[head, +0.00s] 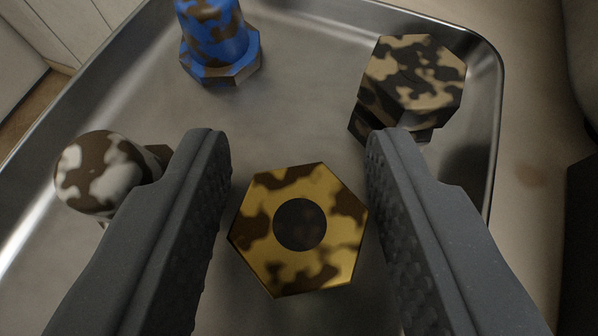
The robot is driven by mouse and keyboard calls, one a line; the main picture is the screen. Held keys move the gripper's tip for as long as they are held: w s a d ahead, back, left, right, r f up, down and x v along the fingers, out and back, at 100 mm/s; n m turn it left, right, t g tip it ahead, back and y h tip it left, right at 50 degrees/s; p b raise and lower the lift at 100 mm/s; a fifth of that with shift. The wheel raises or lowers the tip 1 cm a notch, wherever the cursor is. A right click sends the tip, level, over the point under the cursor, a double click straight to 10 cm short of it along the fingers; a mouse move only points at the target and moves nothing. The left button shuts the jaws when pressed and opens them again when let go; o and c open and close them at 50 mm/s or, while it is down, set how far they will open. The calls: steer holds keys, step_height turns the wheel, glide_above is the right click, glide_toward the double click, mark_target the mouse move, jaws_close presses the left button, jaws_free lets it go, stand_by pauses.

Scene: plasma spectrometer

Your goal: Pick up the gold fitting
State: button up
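The gold fitting (342,252) is a hexagonal piece with brown blotches and a dark round centre, seen from above on the metal tray. My gripper (298,150) is open, with one dark grey textured finger on each side of the gold fitting. A narrow gap shows between the left finger and the fitting. The right finger is very close to the fitting's right corner; I cannot tell whether they touch. The fitting's sides and underside are hidden.
The metal tray (300,110) has a raised rim at the right and upper left. A blue and brown fitting (215,45) stands at the back. A tan and black fitting (415,75) lies behind the right finger. A white and brown fitting (95,170) lies beside the left finger.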

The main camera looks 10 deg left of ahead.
steer(key=c, duration=0.8)
